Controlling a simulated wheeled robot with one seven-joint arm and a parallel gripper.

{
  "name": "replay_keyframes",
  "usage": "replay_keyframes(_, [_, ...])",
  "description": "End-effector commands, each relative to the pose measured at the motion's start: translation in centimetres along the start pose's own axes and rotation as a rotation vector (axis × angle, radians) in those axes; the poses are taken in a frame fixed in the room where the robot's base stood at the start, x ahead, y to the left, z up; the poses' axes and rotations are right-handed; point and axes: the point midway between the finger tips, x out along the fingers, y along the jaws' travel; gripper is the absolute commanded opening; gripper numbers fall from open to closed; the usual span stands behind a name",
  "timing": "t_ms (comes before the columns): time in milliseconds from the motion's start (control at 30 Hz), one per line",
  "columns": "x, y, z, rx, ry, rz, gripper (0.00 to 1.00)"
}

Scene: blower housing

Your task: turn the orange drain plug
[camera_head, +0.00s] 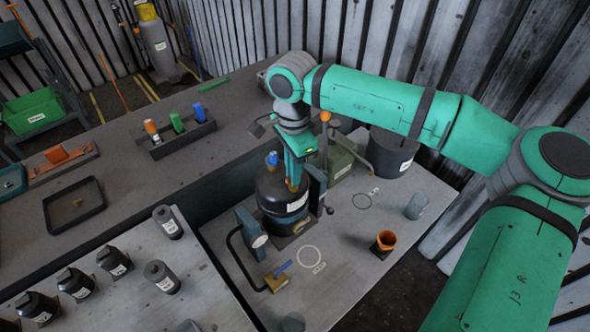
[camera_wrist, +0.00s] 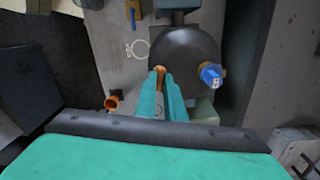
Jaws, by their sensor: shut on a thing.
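The black round housing (camera_head: 270,188) stands upright on the bench with a white label on its side. It also shows in the wrist view (camera_wrist: 185,45). My gripper (camera_head: 293,180) points down over the housing's top, with its two green fingers close together. In the wrist view my gripper (camera_wrist: 165,78) is shut on the orange drain plug (camera_wrist: 160,71), which shows between the fingertips at the housing's edge. Most of the plug is hidden by the fingers. A blue cap (camera_head: 272,158) stands on the housing apart from the fingers; the wrist view shows it too (camera_wrist: 211,75).
A blue-grey clamp block (camera_head: 250,228) and a bent black handle (camera_head: 238,262) stand beside the housing. An orange cup (camera_head: 384,241), a grey cylinder (camera_head: 416,206) and a dark drum (camera_head: 393,152) stand to the right. The bench around the ring mark (camera_head: 309,257) is mostly clear.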

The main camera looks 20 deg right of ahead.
Motion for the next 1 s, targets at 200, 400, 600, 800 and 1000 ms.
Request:
replay_keyframes(200, [-0.1, -0.2, -0.3, 0.005, 0.007, -0.006, 0.17])
replay_keyframes(400, [0.0, 0.0, -0.5, 0.008, 0.005, -0.004, 0.28])
replay_keyframes(600, [-0.3, 0.1, -0.5, 0.009, 0.004, -0.002, 0.28])
replay_keyframes(800, [-2.7, 0.1, -0.5, 0.009, 0.005, -0.005, 0.28])
replay_keyframes(1000, [-6.5, 0.1, -0.5, 0.010, 0.006, -0.005, 0.28])
